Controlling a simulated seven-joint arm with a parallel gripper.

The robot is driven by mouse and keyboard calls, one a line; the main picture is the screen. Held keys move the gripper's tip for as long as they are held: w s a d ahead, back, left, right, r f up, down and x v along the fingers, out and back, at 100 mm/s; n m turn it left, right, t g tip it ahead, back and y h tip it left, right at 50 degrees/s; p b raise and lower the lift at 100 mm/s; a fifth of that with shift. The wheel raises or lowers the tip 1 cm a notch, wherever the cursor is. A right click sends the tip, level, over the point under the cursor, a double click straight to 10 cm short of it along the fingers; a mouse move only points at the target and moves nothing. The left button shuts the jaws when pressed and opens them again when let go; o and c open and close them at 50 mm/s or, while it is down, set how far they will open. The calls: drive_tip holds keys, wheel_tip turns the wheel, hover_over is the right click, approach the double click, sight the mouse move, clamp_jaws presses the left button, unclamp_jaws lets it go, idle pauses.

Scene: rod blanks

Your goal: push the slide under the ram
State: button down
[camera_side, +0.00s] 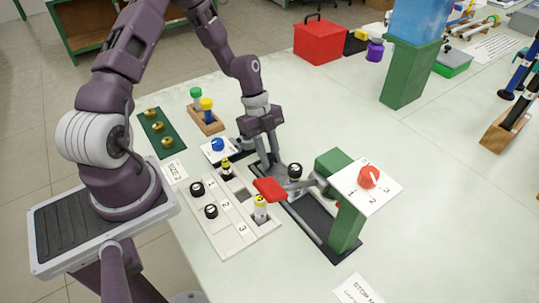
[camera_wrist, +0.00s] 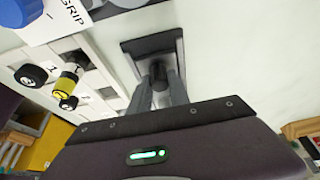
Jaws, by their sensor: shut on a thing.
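The press (camera_side: 347,228) has a green post and frame over a long dark base (camera_side: 305,222). The slide lies low on this base, mostly hidden by my fingers and the red-ended lever (camera_side: 270,189). My gripper (camera_side: 272,172) points down at the base's far left end, shut on a dark upright piece that appears to be the slide's grip. In the wrist view, the fingers (camera_wrist: 160,78) close on this dark piece (camera_wrist: 158,70) above the dark base (camera_wrist: 150,44). A black-capped rod blank (camera_side: 295,171) stands between my fingers and the green frame. The ram is hidden under the white dial plate.
A pale rack (camera_side: 228,232) with several rod blanks stands left of the base. The red dial knob (camera_side: 369,176) sits on a white plate numbered 1 to 3. A blue knob (camera_side: 217,144) is behind the rack.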

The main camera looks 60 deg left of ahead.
sight(293, 165)
idle(0.8)
drive_tip(key=d, duration=1.1)
drive_tip(key=shift+d, duration=0.25)
drive_tip(key=c, duration=1.3)
unclamp_jaws()
drive_tip(key=shift+d, duration=0.1)
drive_tip(key=shift+o, duration=0.3)
drive_tip(key=shift+r, duration=0.1)
drive_tip(key=v, duration=0.6)
drive_tip(key=shift+a+r, duration=0.35)
drive_tip(key=shift+r, duration=0.05)
